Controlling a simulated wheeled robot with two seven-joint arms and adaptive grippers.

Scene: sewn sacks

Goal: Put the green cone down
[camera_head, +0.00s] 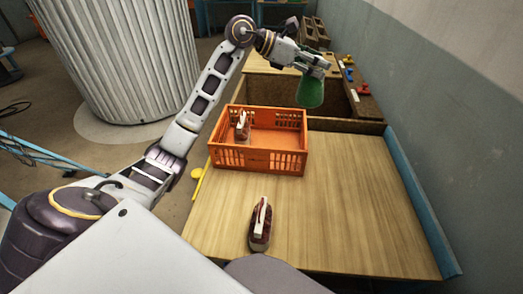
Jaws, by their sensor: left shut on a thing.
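The green cone (311,92) hangs from my left gripper (316,70), which is shut on its top part. My right gripper does not show.
An orange crate (262,160) stands on the wooden table (350,200) with a dark red and white item (243,127) inside. A similar item (260,225) stands near the front edge. The table's right half is clear, bordered by a blue edge strip (420,205).

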